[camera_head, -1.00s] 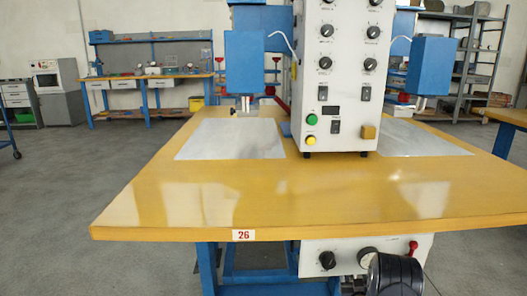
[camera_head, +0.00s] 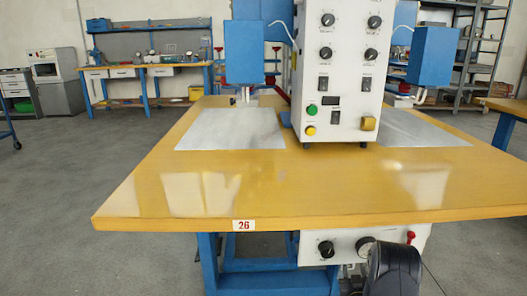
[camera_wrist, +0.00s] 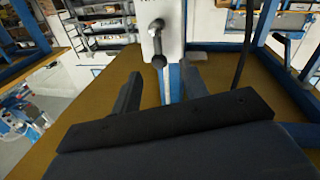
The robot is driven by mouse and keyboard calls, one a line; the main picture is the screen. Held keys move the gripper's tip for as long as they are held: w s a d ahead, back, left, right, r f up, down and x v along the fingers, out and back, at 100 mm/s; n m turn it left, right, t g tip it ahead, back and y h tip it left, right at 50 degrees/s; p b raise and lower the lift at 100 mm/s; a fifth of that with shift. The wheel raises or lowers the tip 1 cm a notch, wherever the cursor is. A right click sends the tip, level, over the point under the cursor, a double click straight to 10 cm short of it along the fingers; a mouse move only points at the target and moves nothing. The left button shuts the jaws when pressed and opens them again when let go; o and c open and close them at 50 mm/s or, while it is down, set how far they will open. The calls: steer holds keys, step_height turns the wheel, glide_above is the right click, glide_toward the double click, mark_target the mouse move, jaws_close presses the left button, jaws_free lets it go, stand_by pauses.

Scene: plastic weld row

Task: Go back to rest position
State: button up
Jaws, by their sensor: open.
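My gripper (camera_wrist: 161,84) shows in the wrist view as two dark fingers standing apart on a black bar, with nothing between them. In the head view, a black rounded part at the lower right, in front of the table, looks like part of my arm; the gripper's fingers cannot be made out there. The yellow worktable (camera_head: 300,190), with a red 26 label on its front edge, is in front of me. Beyond the gripper, the wrist view shows a lever with a dark knob (camera_wrist: 156,27) against a white panel.
A white control box (camera_head: 345,75) with knobs and buttons stands on the table, with blue heads (camera_head: 249,52) beside it. A white control panel (camera_head: 345,250) with a red-knobbed lever hangs below the front edge. Open grey floor (camera_head: 60,200) lies left of the table.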

steer(key=s+f+n+t+y+p, duration=0.1)
steer(key=s+f+n+p, duration=0.15)
steer(key=s+n, duration=0.6)
steer(key=w+r+n+b, duration=0.1)
steer(key=w+b, duration=0.1)
steer(key=w, duration=0.7)
steer(key=shift+r+t, duration=0.3)
stand_by(0.9)
steer(key=shift+r, duration=0.1)
